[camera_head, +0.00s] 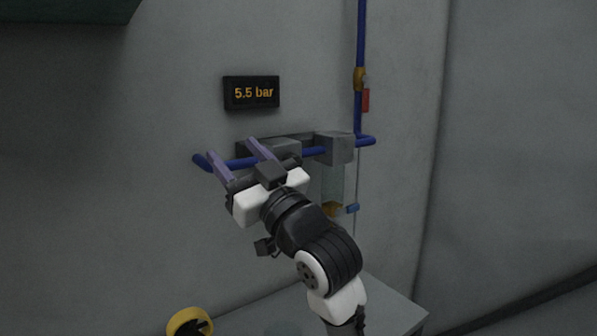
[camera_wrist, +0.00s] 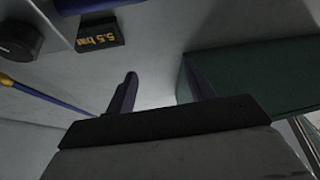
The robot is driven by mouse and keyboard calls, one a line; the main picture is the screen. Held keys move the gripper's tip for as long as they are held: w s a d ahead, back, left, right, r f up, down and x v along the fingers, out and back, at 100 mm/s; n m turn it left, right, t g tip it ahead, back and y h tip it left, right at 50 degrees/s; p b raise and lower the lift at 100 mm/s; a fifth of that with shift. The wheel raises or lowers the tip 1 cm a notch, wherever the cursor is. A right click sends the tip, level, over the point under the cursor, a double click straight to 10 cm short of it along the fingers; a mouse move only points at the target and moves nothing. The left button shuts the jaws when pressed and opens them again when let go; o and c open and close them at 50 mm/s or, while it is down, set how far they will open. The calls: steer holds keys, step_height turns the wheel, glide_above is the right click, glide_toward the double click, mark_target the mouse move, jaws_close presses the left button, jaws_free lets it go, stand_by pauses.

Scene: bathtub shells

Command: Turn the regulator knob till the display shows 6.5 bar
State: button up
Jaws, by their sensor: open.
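The display (camera_head: 251,93) on the wall reads 5.5 bar in orange digits. It also shows, turned, in the wrist view (camera_wrist: 100,36). The regulator knob (camera_wrist: 18,40) is a dark round knob at the upper left of the wrist view, on a grey body. In the head view, I cannot make the knob out clearly behind my gripper. My gripper (camera_head: 230,146) is open, its two purple fingers in front of the wall, below and left of the display. In the wrist view, the gap between the fingers (camera_wrist: 160,72) is empty, and the knob lies apart from them.
A blue pipe (camera_head: 360,45) runs down the wall, with a brass fitting and a red handle (camera_head: 366,100). Grey blocks (camera_head: 335,147) sit on the line. A dark green box (camera_wrist: 250,75) is at the wrist view's right. A yellow ring (camera_head: 189,321) lies low.

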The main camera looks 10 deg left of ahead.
steer(key=w+d+f+m+g+h+b, duration=0.1)
steer(key=d+f+h, duration=0.15)
steer(key=d, duration=0.65)
steer(key=w+d+f+m+h, duration=0.1)
steer(key=d+h, duration=0.2)
steer(key=d, duration=0.5)
steer(key=p+x, duration=0.3)
steer(key=x, duration=1)
steer(key=shift+w+a+f, duration=0.2)
steer(key=shift+w+f, duration=0.05)
steer(key=shift+f, duration=0.25)
steer(key=c, duration=1)
steer(key=shift+m, duration=0.3)
steer(key=shift+p, duration=0.3)
